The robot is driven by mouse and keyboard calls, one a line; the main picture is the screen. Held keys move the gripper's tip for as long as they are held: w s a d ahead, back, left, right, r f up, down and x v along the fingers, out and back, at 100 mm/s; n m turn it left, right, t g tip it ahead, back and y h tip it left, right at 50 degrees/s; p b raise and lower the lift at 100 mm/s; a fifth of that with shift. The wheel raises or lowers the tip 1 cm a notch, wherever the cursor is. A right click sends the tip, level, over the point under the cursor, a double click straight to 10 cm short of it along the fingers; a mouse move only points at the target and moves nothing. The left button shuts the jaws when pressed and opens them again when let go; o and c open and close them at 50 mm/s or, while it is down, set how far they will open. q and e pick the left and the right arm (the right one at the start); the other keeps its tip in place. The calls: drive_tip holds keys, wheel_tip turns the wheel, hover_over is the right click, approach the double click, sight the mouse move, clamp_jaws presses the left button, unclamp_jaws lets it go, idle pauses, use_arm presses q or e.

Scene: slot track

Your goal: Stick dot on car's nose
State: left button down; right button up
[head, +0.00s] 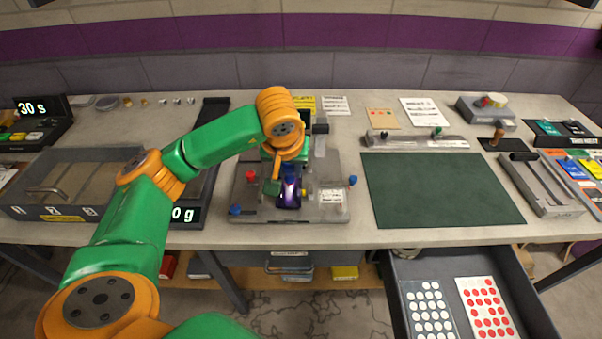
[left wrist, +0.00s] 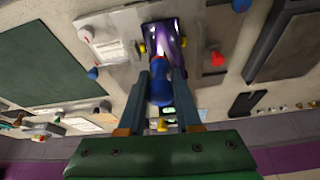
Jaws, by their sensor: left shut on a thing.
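The car (head: 289,198), dark with purple and white patches, sits on a grey fixture plate in the middle of the bench. It also shows in the left wrist view (left wrist: 163,38), beyond my fingers. My left gripper (head: 284,178) is at the car's far end, partly hidden by its own arm. In the left wrist view my left gripper (left wrist: 164,85) is shut on a blue rounded thing (left wrist: 160,90) that reaches to the car. A sheet of red dots (head: 486,308) and a sheet of white dots (head: 432,310) lie in the open drawer. My right gripper is out of view.
The fixture plate (head: 244,205) carries red, blue and yellow knobs close around the car. A green mat (head: 440,190) lies clear to the right. The open drawer (head: 402,270) juts out at front right.

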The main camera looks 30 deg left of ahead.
sight(289, 195)
use_arm(q)
drive_tip(key=shift+s+a, duration=0.1)
drive_tip(key=shift+a, duration=0.15)
drive_tip(key=shift+f+b, duration=0.35)
wheel_tip(289, 195, down, 6)
drive_tip(key=b, duration=0.4)
drive_tip(key=shift+r+b, duration=0.15)
drive_tip(key=shift+b, duration=0.15)
drive_tip(key=shift+a+r, duration=0.1)
drive_tip(key=shift+f+b, duration=0.35)
drive_tip(key=shift+f, duration=0.05)
idle(0.8)
wheel_tip(289, 195, up, 7)
drive_tip(key=p, duration=0.6)
drive_tip(key=shift+r, duration=0.1)
